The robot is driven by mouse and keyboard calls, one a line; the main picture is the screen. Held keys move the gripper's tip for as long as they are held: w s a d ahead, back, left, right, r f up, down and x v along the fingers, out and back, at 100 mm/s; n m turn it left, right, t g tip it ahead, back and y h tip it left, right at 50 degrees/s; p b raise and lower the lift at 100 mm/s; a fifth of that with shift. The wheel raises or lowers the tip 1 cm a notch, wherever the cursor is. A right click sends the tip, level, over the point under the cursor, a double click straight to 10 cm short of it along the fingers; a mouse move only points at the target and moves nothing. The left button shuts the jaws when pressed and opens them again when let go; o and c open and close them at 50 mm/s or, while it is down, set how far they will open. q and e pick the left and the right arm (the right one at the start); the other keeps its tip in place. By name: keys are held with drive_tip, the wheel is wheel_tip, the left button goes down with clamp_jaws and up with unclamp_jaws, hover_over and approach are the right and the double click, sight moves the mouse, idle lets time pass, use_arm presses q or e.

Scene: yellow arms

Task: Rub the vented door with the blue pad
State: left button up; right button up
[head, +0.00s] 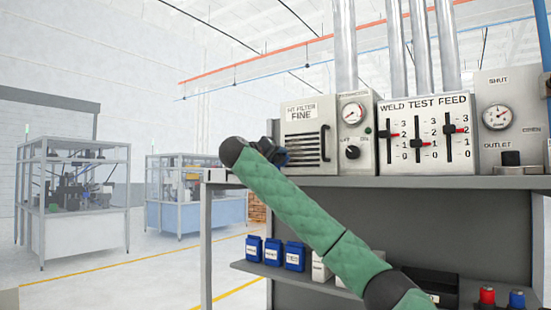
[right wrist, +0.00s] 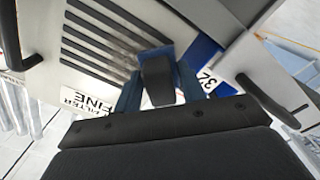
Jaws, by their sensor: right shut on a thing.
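The vented door (head: 304,141) is the pale front of the box marked HT FILTER FINE, with dark slots and an upright black handle at its right. It also shows tilted in the right wrist view (right wrist: 60,60), with a greyish smear over the slots. My right gripper (head: 275,152) is at the door's left edge, mostly hidden behind my own green-sleeved arm. In the right wrist view it is shut on the blue pad (right wrist: 153,53), which lies at the slot ends and seems to touch the door. My left gripper is not in view.
The box stands on a grey bench (head: 420,182). To its right are a gauge panel, the WELD TEST FEED panel (head: 428,120) with sliders, and an outlet panel. Blue containers (head: 272,252) stand on the lower shelf. Open floor lies to the left.

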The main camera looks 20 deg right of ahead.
drive_tip(key=shift+w+d, duration=0.45)
drive_tip(key=shift+d, duration=0.15)
idle(0.4)
